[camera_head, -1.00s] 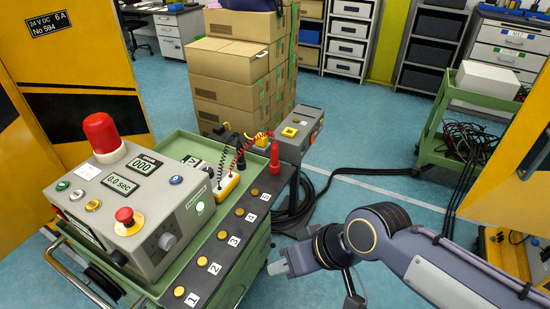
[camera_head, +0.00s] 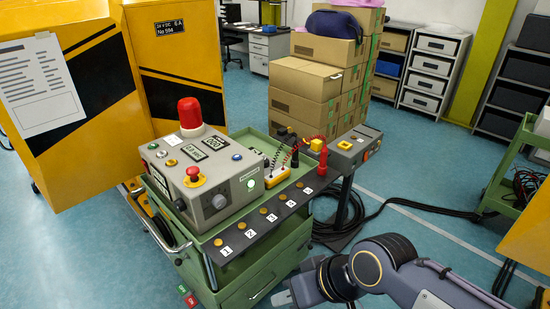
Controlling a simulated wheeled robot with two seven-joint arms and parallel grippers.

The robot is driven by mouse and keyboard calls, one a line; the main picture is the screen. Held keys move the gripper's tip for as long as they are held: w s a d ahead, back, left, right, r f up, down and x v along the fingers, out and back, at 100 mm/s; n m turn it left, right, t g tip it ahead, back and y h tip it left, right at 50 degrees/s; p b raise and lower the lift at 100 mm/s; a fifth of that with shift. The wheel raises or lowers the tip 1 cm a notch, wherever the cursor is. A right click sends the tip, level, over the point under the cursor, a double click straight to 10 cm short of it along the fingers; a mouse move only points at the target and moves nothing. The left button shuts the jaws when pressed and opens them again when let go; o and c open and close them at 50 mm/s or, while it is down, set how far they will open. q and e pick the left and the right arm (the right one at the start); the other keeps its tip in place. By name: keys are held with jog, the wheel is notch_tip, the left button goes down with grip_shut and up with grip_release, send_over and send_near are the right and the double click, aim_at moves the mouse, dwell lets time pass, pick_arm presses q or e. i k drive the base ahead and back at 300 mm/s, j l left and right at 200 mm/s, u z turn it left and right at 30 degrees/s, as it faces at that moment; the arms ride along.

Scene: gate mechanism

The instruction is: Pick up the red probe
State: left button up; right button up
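The red probe (camera_head: 322,162) stands upright at the far right end of the green cart's top, beside the numbered row of buttons. A coiled red cord runs near it, above a yellow block (camera_head: 277,177). My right gripper (camera_head: 283,298) is low in the picture, in front of the cart's right side and well apart from the probe. Its light grey fingertips are small and seen edge-on, so their opening is unclear. Nothing shows held in it. My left gripper is out of view.
A grey control box (camera_head: 205,180) with a red lamp (camera_head: 190,115) sits on the green cart (camera_head: 262,262). A grey unit (camera_head: 352,145) stands behind the probe. Cardboard boxes (camera_head: 305,82) are stacked behind. Black cables (camera_head: 430,207) cross the floor at right.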

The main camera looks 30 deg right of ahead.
aim_at(322, 166)
jog(key=l+u, duration=0.25)
jog(key=u, duration=0.15)
jog(key=i+l+u, duration=0.1)
jog(key=l+u, duration=0.45)
jog(key=u, duration=0.25)
jog(key=l+u, duration=0.35)
jog(key=k+l, duration=0.1)
jog(key=l, duration=0.3)
jog(key=k+l, duration=0.15)
jog(key=l, duration=0.25)
jog(key=k+l, duration=0.1)
jog(key=l, duration=0.3)
jog(key=k+l, duration=0.15)
jog(key=l, duration=0.25)
jog(key=k+l, duration=0.1)
jog(key=l, duration=0.3)
jog(key=k+l, duration=0.15)
jog(key=l, duration=0.2)
jog(key=k+l, duration=0.1)
jog(key=l, duration=0.3)
jog(key=k+l, duration=0.15)
jog(key=l, duration=0.25)
